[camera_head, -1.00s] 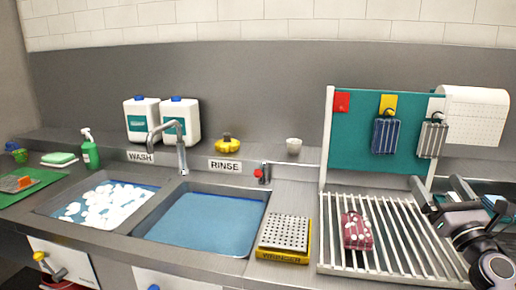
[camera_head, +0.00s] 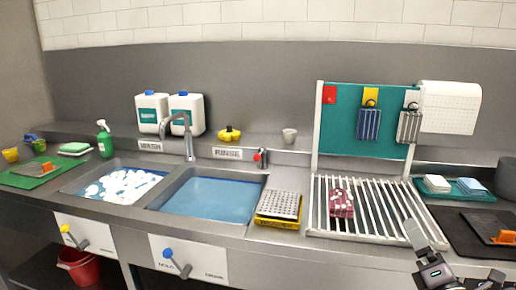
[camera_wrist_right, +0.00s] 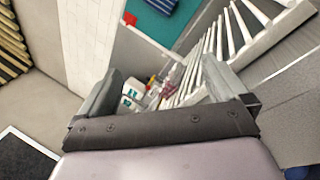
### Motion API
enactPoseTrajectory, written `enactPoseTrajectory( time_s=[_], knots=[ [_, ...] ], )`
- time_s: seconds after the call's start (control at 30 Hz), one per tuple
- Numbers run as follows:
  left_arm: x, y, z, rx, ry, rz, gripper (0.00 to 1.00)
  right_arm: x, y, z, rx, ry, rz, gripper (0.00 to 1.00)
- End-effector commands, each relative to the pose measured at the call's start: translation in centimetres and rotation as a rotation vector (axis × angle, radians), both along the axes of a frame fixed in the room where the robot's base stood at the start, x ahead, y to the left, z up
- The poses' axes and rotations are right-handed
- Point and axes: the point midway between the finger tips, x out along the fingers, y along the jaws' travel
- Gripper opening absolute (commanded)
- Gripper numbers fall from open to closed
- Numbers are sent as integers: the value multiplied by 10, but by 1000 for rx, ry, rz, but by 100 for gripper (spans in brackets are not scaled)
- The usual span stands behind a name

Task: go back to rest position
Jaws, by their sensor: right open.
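A red patterned sponge (camera_head: 341,203) lies on the slatted drying rack (camera_head: 322,232), apart from the gripper. My left gripper is in neither view.
The wash sink (camera_head: 72,187) holds white foam and the rinse sink (camera_head: 207,199) blue water. A yellow wringer tray (camera_head: 277,221) stands left of the rack. A teal tray (camera_head: 462,204) and a dark mat (camera_head: 460,230) lie to the right. A red bucket (camera_head: 78,270) stands below the counter.

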Motion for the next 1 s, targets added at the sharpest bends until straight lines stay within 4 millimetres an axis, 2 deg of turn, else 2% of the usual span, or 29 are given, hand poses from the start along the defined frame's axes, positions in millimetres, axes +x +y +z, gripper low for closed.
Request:
enactPoseTrajectory(
  time_s=[0.03,0.17,0.3,0.4,0.5,0.6,0.7,0.8,1.0],
  knots=[
    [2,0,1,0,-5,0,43,-13,9,-26,150,48,30,100],
    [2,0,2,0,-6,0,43,-49,31,-89,603,180,77,100],
    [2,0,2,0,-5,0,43,-100,61,-157,1108,343,57,100],
    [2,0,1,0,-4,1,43,-143,86,-201,1460,459,-6,100],
    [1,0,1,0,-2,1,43,-186,112,-235,1767,559,-101,100],
    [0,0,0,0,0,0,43,-221,134,-257,1999,629,-200,100],
    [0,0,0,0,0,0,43,-244,149,-267,2142,669,-274,100],
    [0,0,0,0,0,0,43,-254,155,-272,2207,686,-313,100],
    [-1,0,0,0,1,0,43,-255,156,-273,2220,688,-318,100]
  ],
)
